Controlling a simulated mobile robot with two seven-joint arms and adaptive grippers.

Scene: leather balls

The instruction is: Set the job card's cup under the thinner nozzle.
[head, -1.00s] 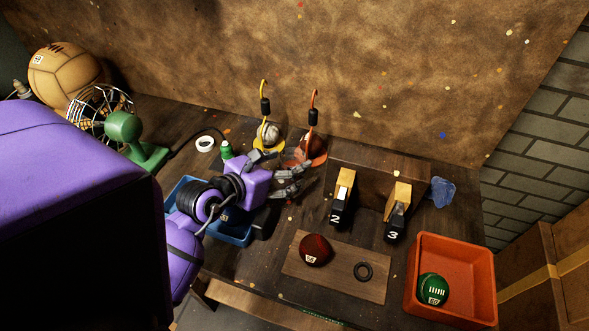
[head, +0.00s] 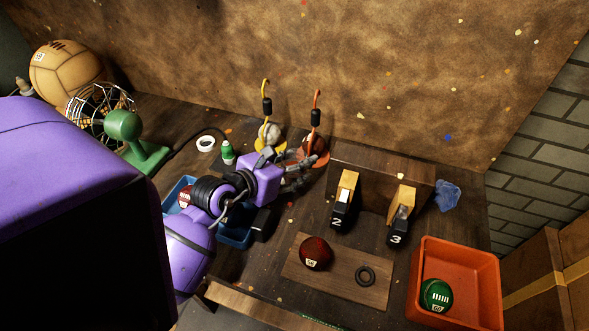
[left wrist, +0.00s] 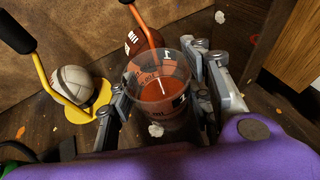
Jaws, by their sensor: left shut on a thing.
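My left gripper (head: 302,172) is shut on a clear cup, close to the orange stand. In the left wrist view the cup (left wrist: 160,88) is between the fingers of my left gripper (left wrist: 165,92), with a black mark on its side. Orange shows through it; I cannot tell contents from background. The orange stand (head: 322,158) has a hooked rod (head: 317,100) with a black sleeve over a brown ball (head: 312,144). Left of it is a yellow stand (head: 272,148) with a similar rod and a white ball (left wrist: 73,86). I see no readable job card. My right gripper is out of view.
Black-fronted holders marked 2 (head: 338,218) and 3 (head: 397,236) stand to the right. A board (head: 338,279) carries a dark red ball and black ring. An orange bin (head: 489,270) holds a green ball. A green bottle (head: 227,155) stands left of my gripper.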

